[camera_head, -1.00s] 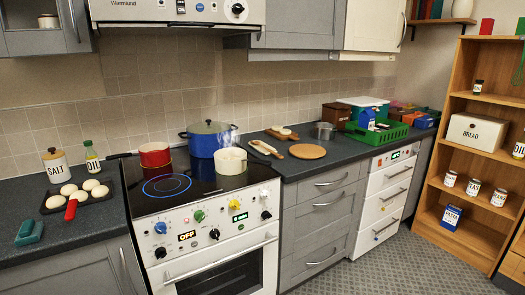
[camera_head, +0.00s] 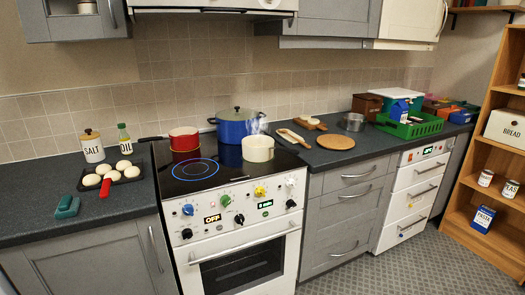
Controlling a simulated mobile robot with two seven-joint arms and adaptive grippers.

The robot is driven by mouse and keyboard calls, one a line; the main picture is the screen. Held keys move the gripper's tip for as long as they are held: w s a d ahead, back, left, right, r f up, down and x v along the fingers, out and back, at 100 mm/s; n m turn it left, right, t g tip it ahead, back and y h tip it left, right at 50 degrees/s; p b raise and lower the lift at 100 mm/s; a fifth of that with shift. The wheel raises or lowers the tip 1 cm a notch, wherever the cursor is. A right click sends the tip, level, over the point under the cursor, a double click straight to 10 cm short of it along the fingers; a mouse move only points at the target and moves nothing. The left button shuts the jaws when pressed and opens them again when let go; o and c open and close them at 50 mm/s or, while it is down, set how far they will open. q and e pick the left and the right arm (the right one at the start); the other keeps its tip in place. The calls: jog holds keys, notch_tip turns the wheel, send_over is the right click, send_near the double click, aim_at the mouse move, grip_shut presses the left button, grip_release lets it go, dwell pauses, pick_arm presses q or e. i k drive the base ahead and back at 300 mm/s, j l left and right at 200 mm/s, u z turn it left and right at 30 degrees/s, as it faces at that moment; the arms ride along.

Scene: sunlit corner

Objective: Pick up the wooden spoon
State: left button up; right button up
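A long wooden thing that looks like the wooden spoon (camera_head: 294,138) lies on the dark counter, just right of the stove. It lies at a slant beside a round wooden board (camera_head: 336,142); its exact shape is too small to make out well. Neither of my grippers is in view.
The black hob (camera_head: 196,170) holds a red pan (camera_head: 184,141), a blue pot (camera_head: 232,130) and a steaming cream pot (camera_head: 258,149). A small board (camera_head: 314,124), a metal pot (camera_head: 352,122) and a green crate (camera_head: 411,127) stand farther right. The floor ahead is clear.

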aim_at(307, 146)
jog(key=u, duration=0.3)
jog(key=i+l+u, duration=0.15)
jog(key=l+u, duration=0.3)
jog(key=i+l+u, duration=0.1)
jog(key=l+u, duration=0.15)
jog(key=u, duration=0.15)
jog(key=l+u, duration=0.3)
jog(key=l, duration=0.7)
